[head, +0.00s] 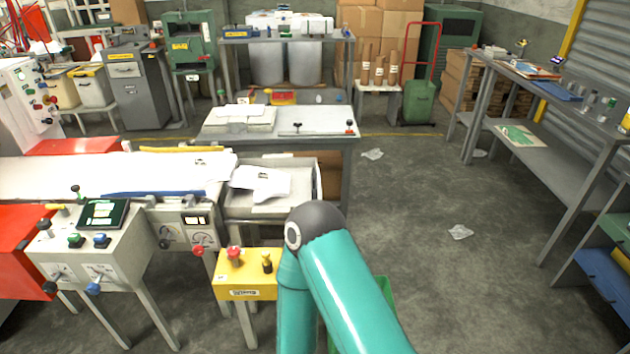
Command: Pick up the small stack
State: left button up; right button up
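White film-like sheets or gloves (260,183) lie in a loose pile in the grey metal tray (270,209) at the end of the machine's conveyor. Another low white stack (241,112) lies on the grey table (320,122) behind it. I cannot tell which of these is the small stack. Neither of my grippers shows. One of my teal arms, with a dark grey joint, rises at the bottom middle, and its joint covers the tray's front right corner.
A yellow control box (246,288) with a red button stands left of my arm. A green bin (384,290) shows partly behind my arm. A long grey workbench (545,150) runs along the right. The floor between is open, with crumpled scraps (460,232).

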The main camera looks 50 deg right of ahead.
aim_at(266, 184)
jog(key=z, duration=0.45)
jog(key=i, duration=1)
